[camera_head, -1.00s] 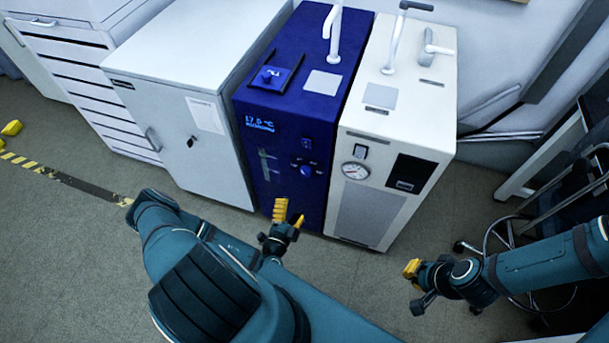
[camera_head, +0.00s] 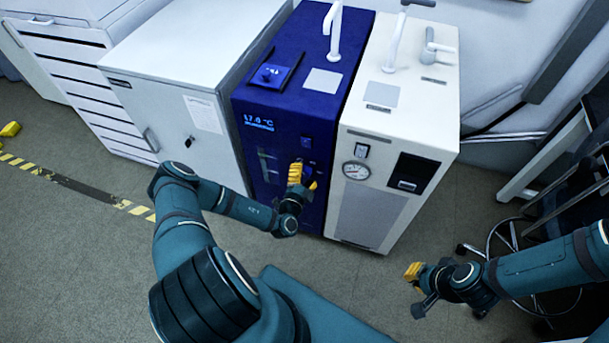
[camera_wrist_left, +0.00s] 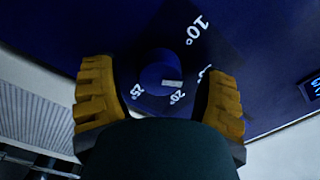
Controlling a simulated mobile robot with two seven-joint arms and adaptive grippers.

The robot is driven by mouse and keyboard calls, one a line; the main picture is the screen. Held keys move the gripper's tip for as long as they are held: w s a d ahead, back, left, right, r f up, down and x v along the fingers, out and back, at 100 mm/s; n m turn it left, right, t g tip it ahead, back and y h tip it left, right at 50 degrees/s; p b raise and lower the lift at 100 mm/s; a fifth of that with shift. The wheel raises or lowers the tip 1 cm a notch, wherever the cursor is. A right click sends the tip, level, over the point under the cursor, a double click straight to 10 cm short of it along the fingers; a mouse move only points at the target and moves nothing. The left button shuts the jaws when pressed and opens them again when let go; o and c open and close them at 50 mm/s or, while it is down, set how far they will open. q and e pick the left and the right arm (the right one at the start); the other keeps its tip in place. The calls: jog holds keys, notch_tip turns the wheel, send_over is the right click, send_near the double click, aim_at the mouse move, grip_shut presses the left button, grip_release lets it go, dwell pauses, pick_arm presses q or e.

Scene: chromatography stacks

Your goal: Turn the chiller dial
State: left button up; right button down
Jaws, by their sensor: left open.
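The blue chiller (camera_head: 290,130) is the dark blue tall box between a grey cabinet and a white unit. Its round blue dial (camera_wrist_left: 160,75) shows in the left wrist view, with its white mark on the side of the 20° label. Labels 10° and 25° also show; another is partly covered by a finger. My left gripper (camera_head: 301,177) is at the chiller's front and mostly hides the dial in the head view. Its yellow fingers (camera_wrist_left: 160,95) are open, one on each side of the dial, with gaps visible. My right gripper (camera_head: 412,272) hangs away at the right, its finger gap unclear.
The grey cabinet (camera_head: 185,85) stands left of the chiller. The white unit (camera_head: 395,130) with a gauge stands close at its right. A wheeled stool (camera_head: 500,240) is near my right arm. Floor in front of the chiller is clear apart from my arms.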

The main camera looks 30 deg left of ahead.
pick_arm(q)
jog(key=c, duration=1.2)
jog(key=shift+c, duration=0.2)
